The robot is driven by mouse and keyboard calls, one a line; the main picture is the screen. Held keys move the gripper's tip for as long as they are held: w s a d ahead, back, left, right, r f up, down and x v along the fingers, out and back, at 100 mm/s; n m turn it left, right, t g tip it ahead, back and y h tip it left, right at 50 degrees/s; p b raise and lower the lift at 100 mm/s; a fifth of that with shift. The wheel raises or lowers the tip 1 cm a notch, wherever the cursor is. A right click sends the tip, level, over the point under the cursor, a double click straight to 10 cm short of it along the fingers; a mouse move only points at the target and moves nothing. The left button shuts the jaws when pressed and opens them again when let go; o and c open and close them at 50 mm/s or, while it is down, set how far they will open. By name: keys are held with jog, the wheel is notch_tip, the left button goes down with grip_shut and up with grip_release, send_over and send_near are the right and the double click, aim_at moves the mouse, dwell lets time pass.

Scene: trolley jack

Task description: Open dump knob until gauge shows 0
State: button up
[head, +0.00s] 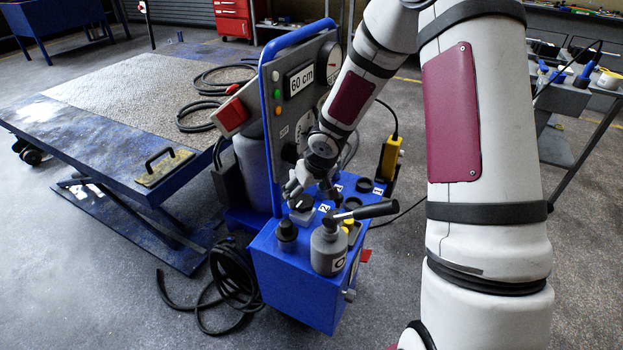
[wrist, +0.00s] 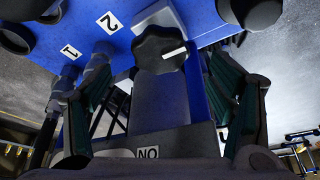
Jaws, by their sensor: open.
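A black lobed knob (wrist: 160,48) with a white mark stands on a grey block in the wrist view, between my fingers with visible gaps. In the head view a black knob (head: 301,202) sits on top of the blue pump unit (head: 285,270), just below my gripper (head: 308,187). My gripper is open and empty, its two fingers spread in the wrist view (wrist: 160,80). The round white gauge (head: 334,63) is on the upright panel, partly hidden by my arm; its reading is too small to tell. A display (head: 301,80) reads 60 cm.
A grey cylinder with a black lever (head: 329,247) stands at the unit's front right. A black cap (head: 287,232) is at its left. A yellow pendant (head: 391,155) hangs behind. A blue lift table (head: 110,110) fills the left. Hoses (head: 235,285) lie on the floor.

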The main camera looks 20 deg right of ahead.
jog(key=v, duration=0.7)
jog(key=shift+r, duration=0.2)
jog(key=shift+s, duration=0.2)
